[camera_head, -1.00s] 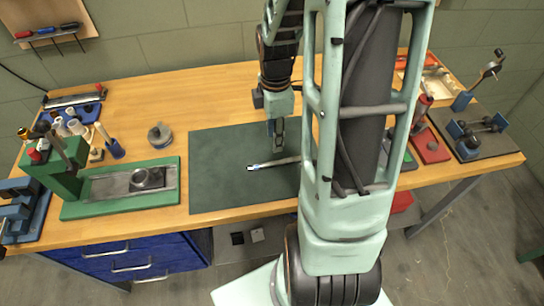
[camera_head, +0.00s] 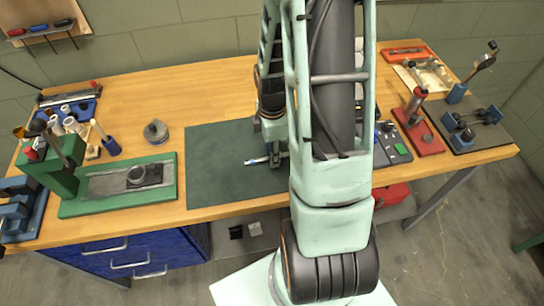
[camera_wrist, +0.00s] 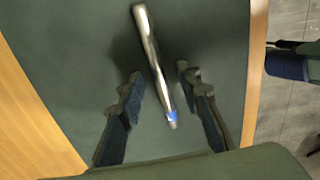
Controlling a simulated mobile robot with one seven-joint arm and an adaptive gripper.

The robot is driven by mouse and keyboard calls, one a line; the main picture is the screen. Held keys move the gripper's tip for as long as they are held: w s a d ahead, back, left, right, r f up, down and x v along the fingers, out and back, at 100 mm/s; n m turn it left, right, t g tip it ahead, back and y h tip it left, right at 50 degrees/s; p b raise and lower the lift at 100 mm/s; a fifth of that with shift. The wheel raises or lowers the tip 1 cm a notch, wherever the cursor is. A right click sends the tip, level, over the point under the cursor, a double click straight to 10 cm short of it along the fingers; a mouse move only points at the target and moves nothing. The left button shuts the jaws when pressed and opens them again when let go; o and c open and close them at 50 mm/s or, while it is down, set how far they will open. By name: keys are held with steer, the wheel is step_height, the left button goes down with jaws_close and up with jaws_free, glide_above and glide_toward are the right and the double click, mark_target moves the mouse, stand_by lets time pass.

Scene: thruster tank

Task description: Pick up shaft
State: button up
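The shaft is a slim silver metal rod with a blue band near one end. In the wrist view the shaft (camera_wrist: 150,45) lies on the dark green mat (camera_wrist: 85,50), its banded end toward the gripper. My gripper (camera_wrist: 160,76) is open, with one finger on each side of the shaft and a gap to both. In the head view only the banded end of the shaft (camera_head: 257,161) shows on the mat (camera_head: 220,180). My gripper (camera_head: 276,159) is low over the mat there, and my arm hides the rest of the shaft.
A green fixture (camera_head: 140,180) stands left of the mat, with a round metal part (camera_head: 156,132) behind it. A red press (camera_head: 418,122) and a dark board with blue blocks (camera_head: 478,145) are at the right. The wooden bench (camera_head: 200,95) behind the mat is mostly clear.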

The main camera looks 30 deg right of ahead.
steer(key=shift+c, duration=0.4)
jaws_close()
steer(key=shift+r, duration=0.1)
